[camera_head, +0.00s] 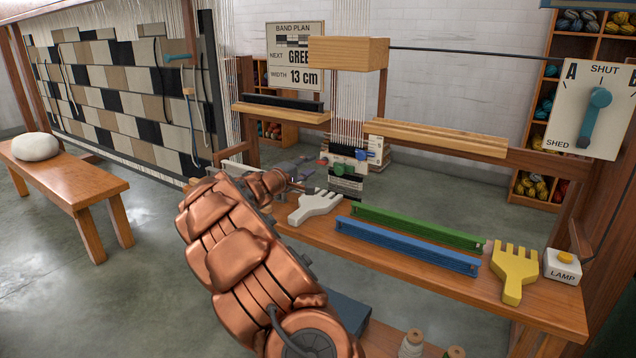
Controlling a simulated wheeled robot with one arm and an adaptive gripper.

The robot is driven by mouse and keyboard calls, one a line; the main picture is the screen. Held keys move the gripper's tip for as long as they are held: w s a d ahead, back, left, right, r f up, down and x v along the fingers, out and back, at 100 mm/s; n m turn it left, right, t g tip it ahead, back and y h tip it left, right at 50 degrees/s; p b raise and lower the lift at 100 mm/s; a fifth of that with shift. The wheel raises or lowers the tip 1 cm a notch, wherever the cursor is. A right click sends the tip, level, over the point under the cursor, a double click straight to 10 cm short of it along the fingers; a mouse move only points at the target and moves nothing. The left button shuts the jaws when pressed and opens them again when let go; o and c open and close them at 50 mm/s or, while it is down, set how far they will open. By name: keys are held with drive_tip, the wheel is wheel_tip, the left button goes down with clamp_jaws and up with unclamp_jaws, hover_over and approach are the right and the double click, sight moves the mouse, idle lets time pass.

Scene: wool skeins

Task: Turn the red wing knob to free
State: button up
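My copper-coloured arm reaches in from the bottom of the head view to the band loom. My gripper (299,187) is a small dark shape at the arm's far end, just left of the loom's knobs. Its fingers are too small and partly hidden, so I cannot tell whether they are open or shut.
The loom shelf holds a white comb (315,206), a green bar (415,225), a blue bar (405,246), a yellow comb (514,270) and a lamp button (562,266). A dial board (560,128) with a teal lever stands right. A bench (70,186) stands left.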

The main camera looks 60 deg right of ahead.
sight(320, 163)
drive_tip(key=shift+n+t, duration=0.5)
drive_tip(key=f, duration=0.1)
drive_tip(key=w+d+f, duration=0.1)
drive_tip(key=w+d+f+b, duration=0.1)
drive_tip(key=shift+w+f, duration=0.1)
drive_tip(key=shift+f, duration=0.15)
drive_tip(key=shift+w+d+b, duration=0.2)
drive_tip(key=shift+d+b, duration=0.15)
drive_tip(key=shift+d, duration=3.4)
drive_tip(key=shift+c, duration=0.2)
clamp_jaws()
